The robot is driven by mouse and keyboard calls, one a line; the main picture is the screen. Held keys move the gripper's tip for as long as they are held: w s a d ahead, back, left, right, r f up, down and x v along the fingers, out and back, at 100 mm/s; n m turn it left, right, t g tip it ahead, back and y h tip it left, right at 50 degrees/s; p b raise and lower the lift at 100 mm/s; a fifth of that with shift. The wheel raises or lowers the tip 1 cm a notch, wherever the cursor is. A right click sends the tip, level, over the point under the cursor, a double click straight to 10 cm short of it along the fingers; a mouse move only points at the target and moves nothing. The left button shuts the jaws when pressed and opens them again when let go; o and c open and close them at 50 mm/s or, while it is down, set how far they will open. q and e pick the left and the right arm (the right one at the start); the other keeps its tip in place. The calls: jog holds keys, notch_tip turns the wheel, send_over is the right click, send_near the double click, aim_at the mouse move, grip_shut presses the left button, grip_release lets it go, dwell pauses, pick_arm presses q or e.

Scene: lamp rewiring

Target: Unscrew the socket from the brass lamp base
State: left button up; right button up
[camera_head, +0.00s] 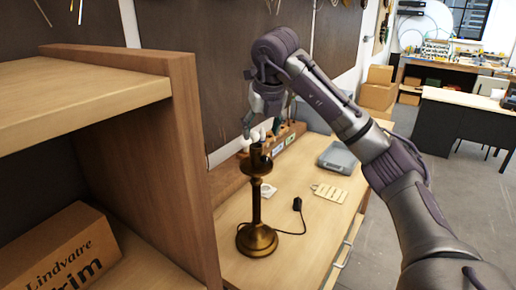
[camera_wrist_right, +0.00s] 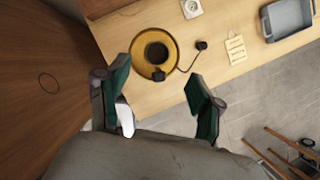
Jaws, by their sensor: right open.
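The brass lamp base (camera_head: 256,212) stands upright on the wooden workbench, with a round foot and a slim stem. The dark socket (camera_head: 258,158) sits on its top, with a small knob on its side. In the right wrist view I look down on the socket (camera_wrist_right: 157,53) inside the round brass outline of the lamp base (camera_wrist_right: 140,65). My right gripper (camera_head: 259,130) is above the socket, pointing down. In the wrist view my right gripper (camera_wrist_right: 160,92) has its green-padded fingers wide apart, with nothing between the pads. My left gripper is not in view.
A black cord runs from the lamp to a plug (camera_head: 297,204). A white outlet (camera_wrist_right: 192,8), a pale card (camera_head: 330,193) and a grey tray (camera_head: 338,158) lie on the bench. A wooden shelf unit (camera_head: 185,170) stands close on the left, holding a cardboard box (camera_head: 62,252).

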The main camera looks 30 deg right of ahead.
aim_at(256, 151)
jog(key=p+x, duration=0.2)
jog(key=x, duration=0.5)
jog(key=shift+w+a+f, duration=0.15)
jog(key=shift+f, duration=0.25)
jog(key=shift+w+f, duration=0.1)
jog(key=shift+f, duration=0.1)
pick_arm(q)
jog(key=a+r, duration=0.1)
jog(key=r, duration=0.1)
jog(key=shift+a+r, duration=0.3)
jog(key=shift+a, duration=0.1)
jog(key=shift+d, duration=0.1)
